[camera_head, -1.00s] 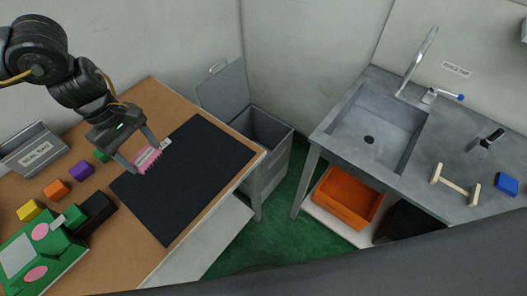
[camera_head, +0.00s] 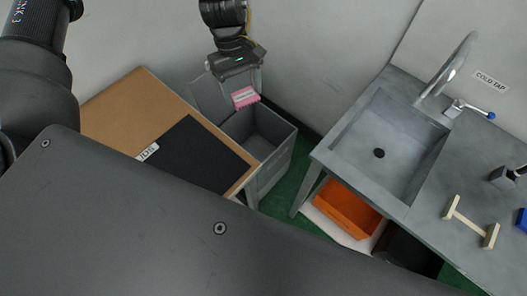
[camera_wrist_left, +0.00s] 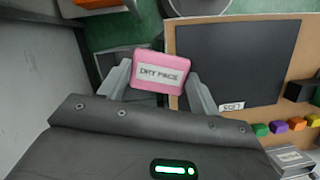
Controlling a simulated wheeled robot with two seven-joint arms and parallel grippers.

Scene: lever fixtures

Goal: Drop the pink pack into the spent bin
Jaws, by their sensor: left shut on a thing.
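The pink pack (camera_head: 245,97) is in my left gripper (camera_head: 241,88), which is shut on it. In the left wrist view the pack (camera_wrist_left: 160,72) sits between the two fingers and its white label faces the camera. In the head view the pack is in the air over the back part of the open grey bin (camera_head: 277,165), in front of its raised lid (camera_head: 206,99). The bin stands between the wooden table and the sink bench, and the part of its inside that I see looks empty. My right gripper is not in view.
The wooden table (camera_head: 129,107) with a black mat (camera_head: 203,158) is left of the bin. The metal sink (camera_head: 372,150) is at right, with an orange tub (camera_head: 346,208) below it. Colored blocks (camera_wrist_left: 279,127) line the table in the wrist view.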

